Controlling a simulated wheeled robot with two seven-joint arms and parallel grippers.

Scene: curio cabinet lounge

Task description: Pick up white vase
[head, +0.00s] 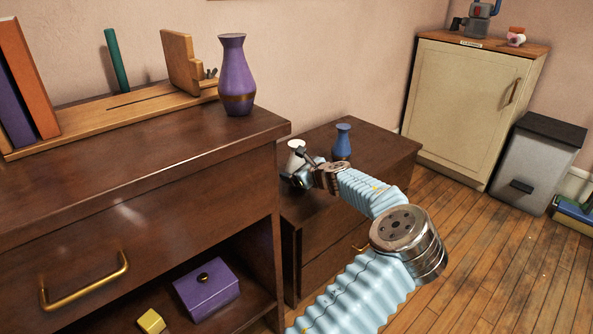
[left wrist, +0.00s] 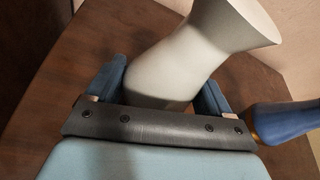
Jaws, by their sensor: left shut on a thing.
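The white vase (head: 296,146) is at the left side of the lower dark-wood cabinet in the head view, mostly hidden by my gripper and the taller cabinet's corner. In the left wrist view the white vase (left wrist: 195,62) fills the space between the two blue fingers, leaning to the right in the picture, its flared rim at the top. My left gripper (head: 299,169) is shut on it; its fingers also show in the left wrist view (left wrist: 160,92). I cannot tell whether the vase's base touches the cabinet top. My right gripper is not in view.
A blue vase (head: 342,142) stands close to the gripper on the lower cabinet (head: 385,143). A purple vase (head: 236,76) stands near the right edge of the taller cabinet (head: 130,165). The lower cabinet's right part is bare.

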